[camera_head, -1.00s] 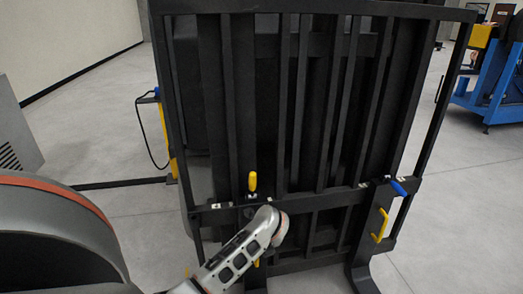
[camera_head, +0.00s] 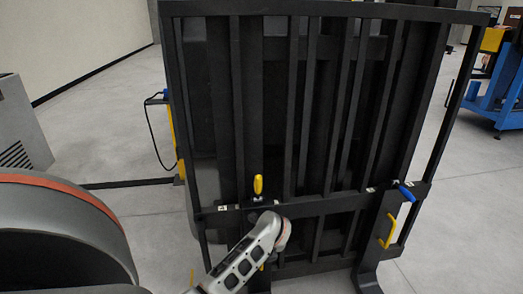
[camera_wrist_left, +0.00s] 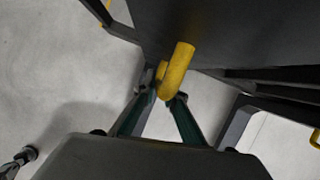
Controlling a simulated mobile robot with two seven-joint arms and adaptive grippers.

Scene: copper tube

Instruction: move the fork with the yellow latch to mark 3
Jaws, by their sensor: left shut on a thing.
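The fork with the yellow latch (camera_head: 258,185) hangs on the black frame's crossbar at centre-left in the head view, latch pointing up. My left arm reaches to just below this latch, and its gripper is hidden there behind the arm. In the left wrist view my left gripper (camera_wrist_left: 166,101) is shut on a curved yellow handle (camera_wrist_left: 178,65). A bit of yellow (camera_head: 262,267) shows below the arm in the head view. White labels (camera_head: 222,208) sit along the crossbar; their numbers are too small to read surely. My right gripper is not in view.
A second fork has a blue latch (camera_head: 406,193) and a yellow handle (camera_head: 386,231), at the right of the crossbar. Blue equipment (camera_head: 492,95) stands at the far right. A grey cabinet (camera_head: 20,125) stands at the left. Open floor lies on both sides of the frame.

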